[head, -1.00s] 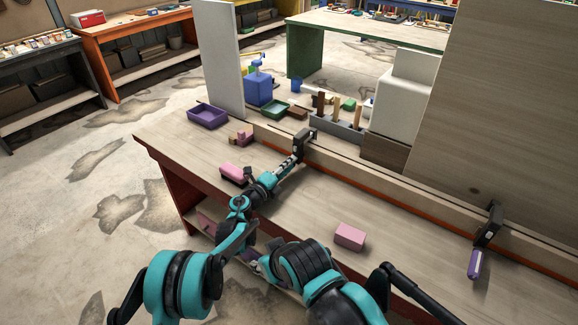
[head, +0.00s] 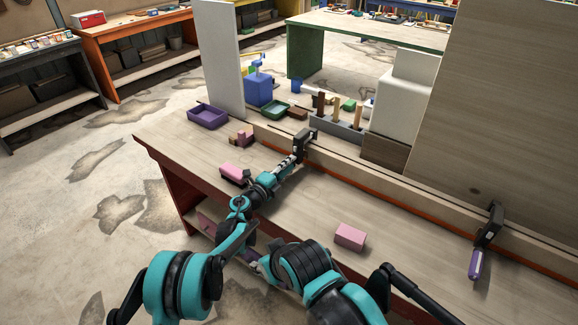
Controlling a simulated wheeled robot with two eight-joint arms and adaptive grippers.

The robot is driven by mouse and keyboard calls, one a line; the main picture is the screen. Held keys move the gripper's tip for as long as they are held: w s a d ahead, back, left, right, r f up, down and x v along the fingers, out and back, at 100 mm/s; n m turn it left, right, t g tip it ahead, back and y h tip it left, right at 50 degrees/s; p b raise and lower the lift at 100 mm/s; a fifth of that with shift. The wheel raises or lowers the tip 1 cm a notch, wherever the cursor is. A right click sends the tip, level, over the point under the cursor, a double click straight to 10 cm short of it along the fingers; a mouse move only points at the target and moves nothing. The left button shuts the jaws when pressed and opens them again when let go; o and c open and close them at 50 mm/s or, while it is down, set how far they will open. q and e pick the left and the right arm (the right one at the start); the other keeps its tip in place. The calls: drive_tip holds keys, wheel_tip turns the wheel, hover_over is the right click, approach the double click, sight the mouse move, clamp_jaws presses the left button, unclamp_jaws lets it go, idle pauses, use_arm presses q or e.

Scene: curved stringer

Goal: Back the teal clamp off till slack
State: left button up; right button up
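A dark clamp (head: 304,142) is fixed on the long raised rail at the back of the near bench, left of the middle. Its lower end points toward me, and my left gripper (head: 287,166) is lined up with it there, at its handle end. The handle's teal colour cannot be told apart from my own teal arm. The fingers are small and partly hidden by the wrist, so I cannot tell whether they are shut on the handle. My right gripper does not show.
A second clamp with a purple handle (head: 476,264) hangs on the rail at the right. Pink blocks (head: 350,236) lie on the bench (head: 400,262). A purple tray (head: 208,116) and a green tray (head: 274,111) stand at the back left. A tall board (head: 505,120) rises behind the rail.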

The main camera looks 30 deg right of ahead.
use_arm(q)
drive_tip(key=shift+o, duration=1.3)
drive_tip(key=v, duration=1.2)
